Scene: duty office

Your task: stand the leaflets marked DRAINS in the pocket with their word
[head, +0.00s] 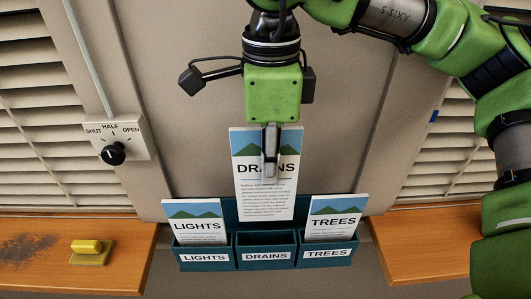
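The DRAINS leaflets (266,200) are upright, with their blue-and-green top and printed word facing me. My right gripper (271,165) comes down from above and is shut on their upper part, one finger lying across the printed word. The leaflets' lower edge shows just above the middle pocket, which is labelled DRAINS (266,257); from this view I cannot tell how far they are above or in front of it. That pocket looks empty. The teal rack (230,213) also has LIGHTS leaflets (196,222) in its left pocket and TREES leaflets (335,221) in its right pocket. My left gripper is out of view.
A wall dial (113,153) marked SHUT, HALF and OPEN is at the left. A yellow-handled block (90,250) sits on the left wooden ledge (125,265), beside a dark smudge. The right wooden ledge (420,250) is bare. Slatted blinds flank the rack.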

